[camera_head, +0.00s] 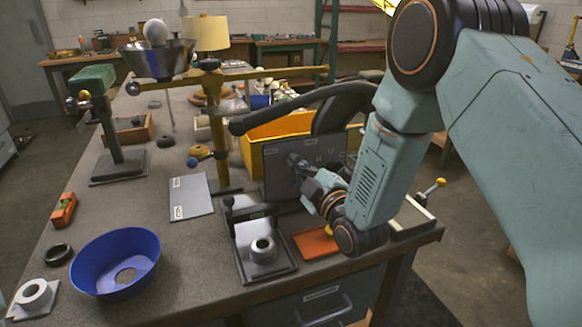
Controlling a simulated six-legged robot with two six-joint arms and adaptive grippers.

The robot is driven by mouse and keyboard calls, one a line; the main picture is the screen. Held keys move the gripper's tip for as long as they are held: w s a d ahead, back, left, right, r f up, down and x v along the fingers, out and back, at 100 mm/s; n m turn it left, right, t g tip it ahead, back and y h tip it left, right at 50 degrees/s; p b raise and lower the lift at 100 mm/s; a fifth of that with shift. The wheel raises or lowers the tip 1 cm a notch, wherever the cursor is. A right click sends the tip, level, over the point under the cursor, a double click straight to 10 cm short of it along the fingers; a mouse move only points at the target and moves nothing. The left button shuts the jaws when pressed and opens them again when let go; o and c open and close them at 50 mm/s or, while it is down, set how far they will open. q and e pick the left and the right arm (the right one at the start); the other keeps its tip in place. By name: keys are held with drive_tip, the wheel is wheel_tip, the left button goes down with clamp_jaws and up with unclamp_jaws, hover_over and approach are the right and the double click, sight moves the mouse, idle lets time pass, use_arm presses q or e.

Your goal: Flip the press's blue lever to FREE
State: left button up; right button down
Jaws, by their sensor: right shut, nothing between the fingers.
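A brass-coloured stand (219,135) with a long crossbar stands upright near the middle of the table. A short lever with a blue ball end (192,162) sticks out to the left from its column. I take this as the press's blue lever; any FREE marking is too small to read. My right gripper (294,160) is shut and empty. It is to the right of the lever, clearly apart from it, in front of a dark upright panel (283,180). My left gripper is not in view.
A grey labelled plate (191,197) lies left of the column's foot. A black-handled fixture (262,262), blue bowl (91,274) and orange pad (315,243) are at the front. A yellow bin (262,130) stands behind the panel. A green-topped stand (119,135) is at left.

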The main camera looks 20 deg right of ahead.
drive_tip(key=shift+d+f+m, duration=0.1)
drive_tip(key=shift+d+m, duration=0.6)
drive_tip(key=shift+d, duration=0.1)
drive_tip(key=shift+d, duration=0.15)
drive_tip(key=shift+s+f, duration=0.2)
drive_tip(key=shift+s, duration=0.05)
idle(0.3)
